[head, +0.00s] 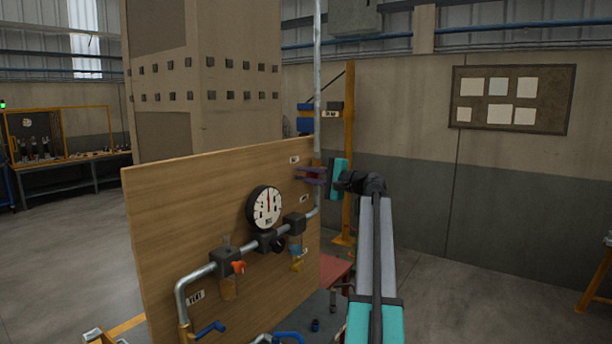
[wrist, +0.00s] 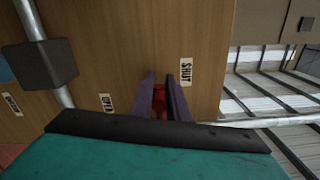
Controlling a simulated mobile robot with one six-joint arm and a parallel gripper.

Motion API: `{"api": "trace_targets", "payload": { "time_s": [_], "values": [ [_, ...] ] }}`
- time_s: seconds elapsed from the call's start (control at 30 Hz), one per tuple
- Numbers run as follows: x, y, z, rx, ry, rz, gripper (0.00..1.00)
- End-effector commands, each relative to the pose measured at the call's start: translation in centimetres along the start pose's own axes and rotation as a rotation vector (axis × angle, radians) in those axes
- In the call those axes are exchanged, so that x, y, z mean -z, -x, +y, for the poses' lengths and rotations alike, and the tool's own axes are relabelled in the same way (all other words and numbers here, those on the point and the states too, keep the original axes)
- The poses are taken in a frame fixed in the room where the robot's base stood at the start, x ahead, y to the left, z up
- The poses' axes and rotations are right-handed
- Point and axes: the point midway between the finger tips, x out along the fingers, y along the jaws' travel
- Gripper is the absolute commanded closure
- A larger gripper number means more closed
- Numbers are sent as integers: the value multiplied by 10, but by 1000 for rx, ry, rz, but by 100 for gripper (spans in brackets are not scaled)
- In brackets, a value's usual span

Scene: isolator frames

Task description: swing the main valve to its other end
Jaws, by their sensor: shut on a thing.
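The main valve's red handle (wrist: 159,101) shows between the dark purple fingers of my gripper (wrist: 162,92) in the wrist view. My gripper is shut on it, and the fingers hide most of it. In the head view my gripper (head: 311,174) is at the right edge of the upright wooden board, by the vertical pipe. A SHUT label (wrist: 186,72) is just right of the fingers in the wrist view. Another label (wrist: 106,103), hard to read, is to their left. The valve body is hidden.
The wooden board (head: 170,215) carries a round gauge (head: 264,207), grey pipework (head: 197,277) with dark blocks, an orange-red knob (head: 238,267) and a blue handle (head: 209,329). A yellow post (head: 348,130) stands behind my gripper. Open floor lies right of my arm.

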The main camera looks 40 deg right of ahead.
Motion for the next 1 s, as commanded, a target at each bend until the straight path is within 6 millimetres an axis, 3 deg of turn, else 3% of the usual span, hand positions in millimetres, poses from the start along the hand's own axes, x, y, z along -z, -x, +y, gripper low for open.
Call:
{"api": "trace_targets", "payload": {
  "time_s": [0.07,0.1,0.2,0.67,1.0],
  "values": [
    [-2,0,0,0,-4,-6,100],
    [-1,0,0,0,-4,-5,84],
    [0,2,-1,1,-3,-3,67],
    [2,9,-1,2,1,3,67],
    [3,50,2,3,0,5,67]
  ]
}}
